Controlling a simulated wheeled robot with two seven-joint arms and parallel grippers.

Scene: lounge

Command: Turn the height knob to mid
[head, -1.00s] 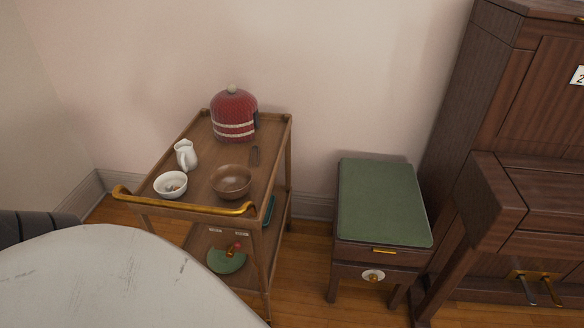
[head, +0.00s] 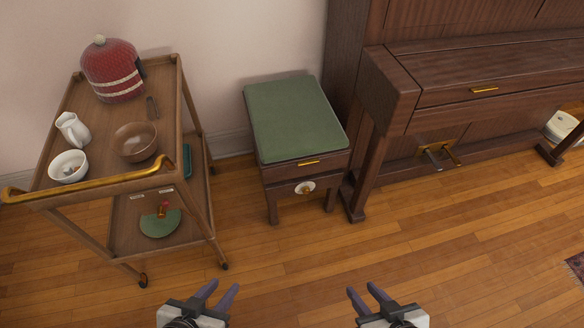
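The height knob (head: 305,188) is a small brass knob on a pale round plate, on the front of the piano stool. The stool (head: 297,118) has a green padded top and dark wood legs, and stands left of the piano. The knob's setting marks are too small to read. My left gripper (head: 222,291) is at the bottom of the head view, fingers apart and empty. My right gripper (head: 363,292) is also at the bottom, fingers apart and empty. Both are well short of the stool, touching nothing.
A wooden trolley (head: 104,176) with a brass handle stands at the left. It carries a red tea cosy (head: 112,70), a white jug (head: 72,129) and bowls. The upright piano (head: 440,80) stands at the right. The wooden floor (head: 300,250) before the stool is clear.

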